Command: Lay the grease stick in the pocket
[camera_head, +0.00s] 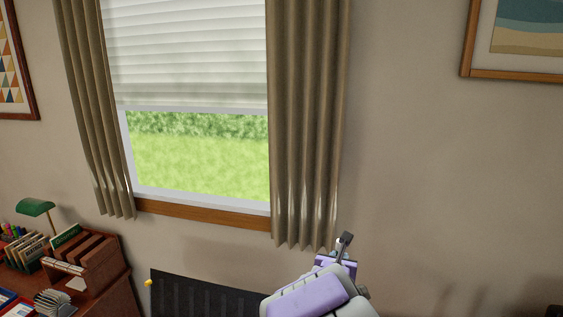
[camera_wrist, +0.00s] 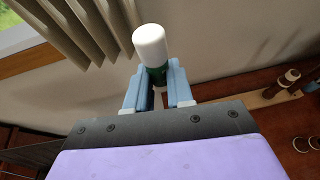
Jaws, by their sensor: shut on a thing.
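In the wrist view, my gripper (camera_wrist: 156,72) has its two pale blue fingers closed around the grease stick (camera_wrist: 150,43). The stick has a white rounded top and a green body. The white end sticks out beyond the fingers, and the lower body is partly hidden between them. In the head view, my arm's purple and grey end rises at the bottom, with a small dark part of my gripper (camera_head: 344,243) at its tip; the stick is too small to make out clearly there. I cannot pick out the pocket in either view.
A wooden desk (camera_head: 99,288) with books, a sorter and a green lamp (camera_head: 35,207) stands at lower left. A dark radiator (camera_head: 200,294) sits below the curtained window. In the wrist view, a wooden strip (camera_wrist: 262,97) with small round pieces lies at right.

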